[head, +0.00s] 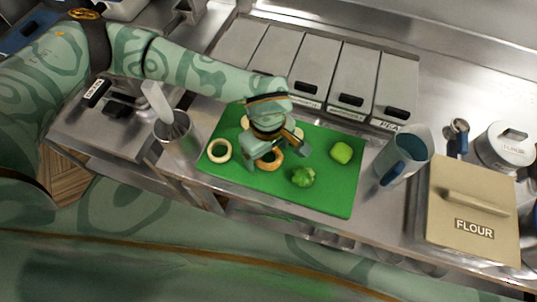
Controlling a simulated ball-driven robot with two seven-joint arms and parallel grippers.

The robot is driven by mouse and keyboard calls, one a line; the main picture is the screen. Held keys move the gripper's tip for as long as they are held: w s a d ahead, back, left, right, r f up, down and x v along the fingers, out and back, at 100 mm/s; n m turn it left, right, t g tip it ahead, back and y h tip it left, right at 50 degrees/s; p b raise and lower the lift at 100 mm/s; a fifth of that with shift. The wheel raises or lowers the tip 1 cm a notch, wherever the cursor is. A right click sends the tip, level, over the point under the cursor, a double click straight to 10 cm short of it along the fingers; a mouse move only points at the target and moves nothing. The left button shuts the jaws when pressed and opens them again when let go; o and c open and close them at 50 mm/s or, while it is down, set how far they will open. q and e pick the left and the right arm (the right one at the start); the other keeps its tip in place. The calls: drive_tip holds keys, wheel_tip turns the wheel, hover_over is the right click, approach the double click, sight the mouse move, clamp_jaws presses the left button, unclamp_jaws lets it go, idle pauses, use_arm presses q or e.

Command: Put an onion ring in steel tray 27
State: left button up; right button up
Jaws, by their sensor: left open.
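A golden-brown onion ring (269,161) lies on the green cutting board (335,190), partly hidden by my left gripper. A pale onion ring (219,151) lies near the board's left end. Parts of other pale rings show behind the gripper. My left gripper (274,158) is open and points down over the brown ring, its fingers on either side of it. I cannot tell whether they touch it. My right gripper is out of view. No number 27 is readable, so I cannot tell which container is steel tray 27.
A green pepper (303,177) and a lime-green vegetable (341,152) sit on the board. Lidded steel bins (316,68) stand behind it. A utensil holder (178,136) stands left. A jug (404,153) and the flour container (470,208) stand right.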

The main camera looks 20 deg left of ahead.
use_arm(q)
drive_tip(key=c, duration=0.9)
drive_tip(key=shift+o, duration=0.2)
